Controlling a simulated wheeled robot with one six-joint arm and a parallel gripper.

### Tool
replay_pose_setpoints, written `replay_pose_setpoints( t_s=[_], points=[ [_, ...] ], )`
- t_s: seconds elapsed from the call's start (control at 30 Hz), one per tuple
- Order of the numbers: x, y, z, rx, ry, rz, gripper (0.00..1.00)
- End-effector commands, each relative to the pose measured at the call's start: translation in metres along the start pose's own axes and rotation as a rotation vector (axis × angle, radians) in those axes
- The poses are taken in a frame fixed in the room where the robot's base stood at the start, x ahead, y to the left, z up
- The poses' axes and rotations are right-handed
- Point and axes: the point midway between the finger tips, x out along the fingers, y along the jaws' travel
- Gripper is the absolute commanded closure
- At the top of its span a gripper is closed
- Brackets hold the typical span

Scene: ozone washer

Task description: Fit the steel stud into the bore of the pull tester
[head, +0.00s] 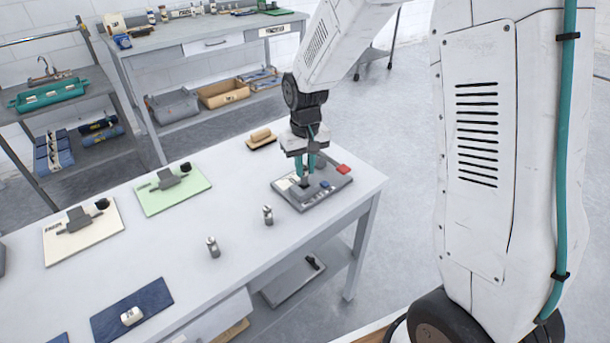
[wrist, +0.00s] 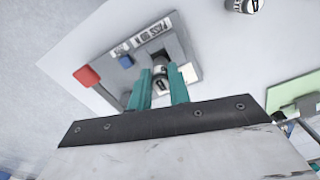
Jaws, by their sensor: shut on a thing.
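The pull tester (head: 332,182) is a grey plate with a red block and a blue button, near the right end of the white table. It also shows in the wrist view (wrist: 186,52), with a label reading "PASS" and a dark square opening. My gripper (head: 306,180) points down over the tester. In the wrist view its teal fingers (wrist: 161,90) are shut on the steel stud (wrist: 160,80), a small grey cylinder. The stud's far end is at the dark opening. I cannot tell whether it is inside the bore or just above it.
Two similar steel pieces stand on the table, one near the tester (head: 268,215) and one further left (head: 213,247). A wooden-handled brush (head: 261,138) lies behind the tester. A green mat (head: 174,189), a cream mat (head: 84,231) and a blue mat (head: 132,309) lie left.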

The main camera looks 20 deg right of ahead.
Motion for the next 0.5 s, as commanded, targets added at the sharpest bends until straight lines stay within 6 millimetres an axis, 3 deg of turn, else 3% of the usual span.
replay_pose_setpoints(
  t_s=[0.23, 0.43, 0.47, 0.5],
  points=[
    [0.034, -0.001, 0.003, -0.002, -0.007, 0.0, 1.0],
    [0.034, -0.001, 0.002, -0.002, -0.006, 0.0, 1.0],
    [0.034, -0.001, 0.002, -0.002, -0.005, 0.0, 0.73],
    [0.034, -0.001, 0.002, -0.002, -0.005, 0.0, 0.62]
  ],
)
